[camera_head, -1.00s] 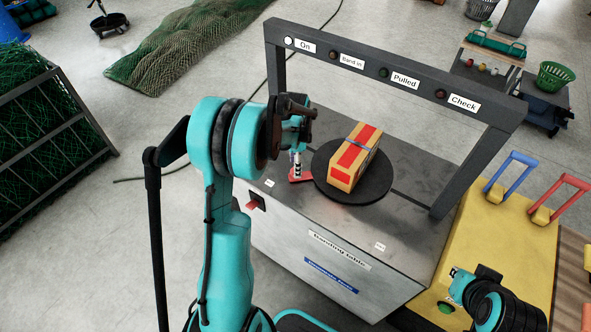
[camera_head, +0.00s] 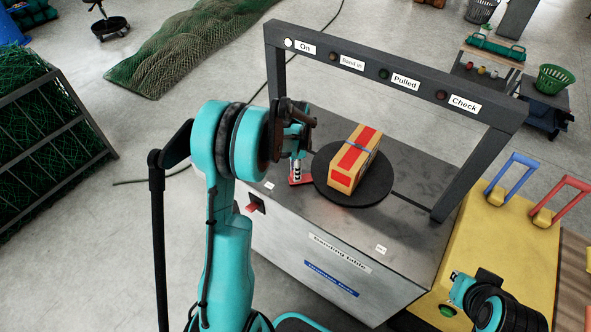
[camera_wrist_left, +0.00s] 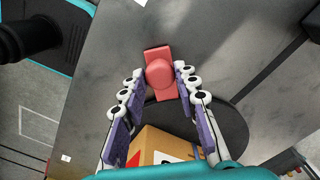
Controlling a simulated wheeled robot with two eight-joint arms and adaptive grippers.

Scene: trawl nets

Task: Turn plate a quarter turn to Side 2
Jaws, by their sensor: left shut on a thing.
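The plate (camera_head: 371,194) is a dark round turntable on the banding table, with an orange-and-red box (camera_head: 346,175) banded in blue on top. A red handle (camera_head: 308,178) sticks out at the plate's left edge. My left gripper (camera_head: 296,177) points down at this handle. In the left wrist view, the red handle (camera_wrist_left: 160,73) with its round knob lies between the fingertips of my left gripper (camera_wrist_left: 160,78), which is shut on it. The box (camera_wrist_left: 170,143) and plate (camera_wrist_left: 228,130) show below it there. My right gripper does not show; only part of that arm is at the lower right.
A dark frame (camera_head: 390,75) with lamps labelled On, Band in, Pulled and Check arches over the table (camera_head: 412,240); the On lamp is lit. A red switch (camera_head: 252,206) is on the table's side. A yellow unit (camera_head: 520,235) with blue and red levers stands right.

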